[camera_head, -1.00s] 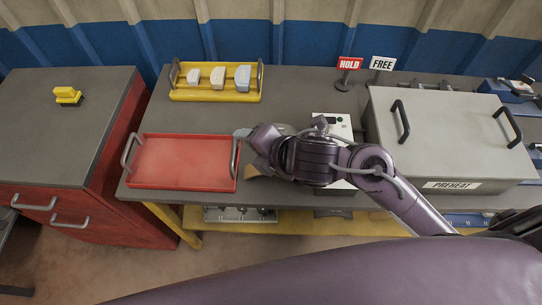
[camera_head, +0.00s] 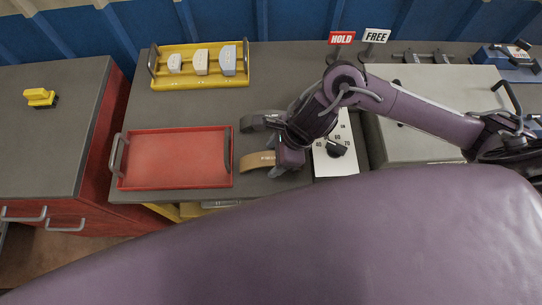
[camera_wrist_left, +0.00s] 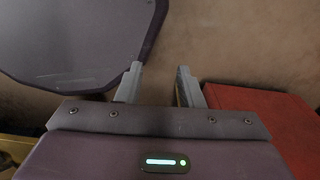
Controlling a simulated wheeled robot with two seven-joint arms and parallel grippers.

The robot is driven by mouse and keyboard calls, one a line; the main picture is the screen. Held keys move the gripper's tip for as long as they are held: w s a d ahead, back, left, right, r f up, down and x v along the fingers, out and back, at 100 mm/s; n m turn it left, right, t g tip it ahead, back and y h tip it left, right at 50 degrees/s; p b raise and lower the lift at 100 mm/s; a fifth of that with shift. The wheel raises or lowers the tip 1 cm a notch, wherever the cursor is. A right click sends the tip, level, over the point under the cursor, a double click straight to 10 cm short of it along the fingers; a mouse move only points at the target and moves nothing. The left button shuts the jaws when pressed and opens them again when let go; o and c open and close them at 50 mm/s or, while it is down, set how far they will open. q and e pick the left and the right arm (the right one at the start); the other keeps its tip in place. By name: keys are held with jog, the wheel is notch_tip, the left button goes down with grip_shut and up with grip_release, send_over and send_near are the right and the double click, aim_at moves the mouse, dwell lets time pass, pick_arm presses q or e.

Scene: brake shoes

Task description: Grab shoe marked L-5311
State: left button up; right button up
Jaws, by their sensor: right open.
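Two curved brake shoes lie on the grey bench between the red tray and the white dial panel. The rear one is dark grey (camera_head: 259,122). The front one is tan (camera_head: 257,161) and carries a small marking that is too small to read, so I cannot tell which is L-5311. My right gripper (camera_head: 285,162) is at the right end of the tan shoe, pointing down. It is open; its fingertips are partly hidden, and I cannot tell whether they touch the shoe. My left gripper (camera_wrist_left: 157,84) is open and empty, over the floor in the left wrist view.
The empty red tray (camera_head: 177,158) stands left of the shoes. A yellow tray (camera_head: 200,82) with three blocks is behind. The dial panel (camera_head: 336,165) and grey PREHEAT box (camera_head: 415,145) are to the right. HOLD (camera_head: 342,38) and FREE (camera_head: 377,36) signs stand at the back.

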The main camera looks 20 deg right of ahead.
jog(key=shift+a+f, duration=0.25)
jog(key=shift+f, duration=0.3)
jog(key=shift+w+a+f, duration=0.1)
jog(key=shift+f, duration=0.3)
jog(key=c, duration=1.2)
pick_arm(q)
jog(key=shift+w+r, duration=0.15)
jog(key=shift+w, duration=0.45)
pick_arm(e)
jog(key=shift+w, duration=0.1)
grip_shut()
